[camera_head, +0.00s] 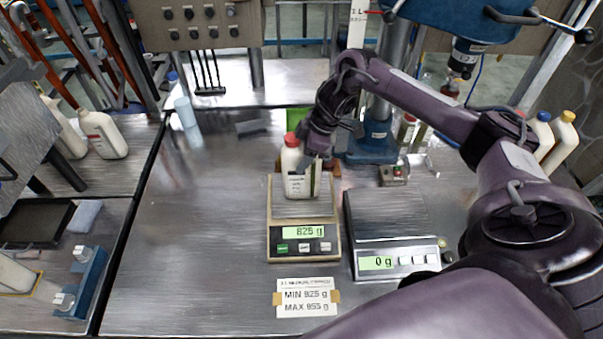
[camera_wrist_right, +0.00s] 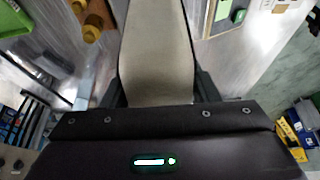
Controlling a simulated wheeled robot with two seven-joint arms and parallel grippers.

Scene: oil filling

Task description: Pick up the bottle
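The white bottle (camera_head: 297,172) with a red cap stands upright on the left scale (camera_head: 303,229). My right gripper (camera_head: 312,160) is at the bottle's upper right side, partly covering it. In the right wrist view the pale bottle (camera_wrist_right: 157,55) lies between the two dark fingers (camera_wrist_right: 158,88), which sit close against both its sides with no clear gap. The scale's display reads about 825 g. The bottle's base appears to rest on the pan. My left gripper is not in view.
A second scale (camera_head: 388,222) showing 0 g stands to the right, its pan empty. A blue stand (camera_head: 372,146) rises behind. A MIN/MAX label (camera_head: 306,297) lies in front. More white bottles stand at left (camera_head: 103,134) and right (camera_head: 560,143). The table's left centre is clear.

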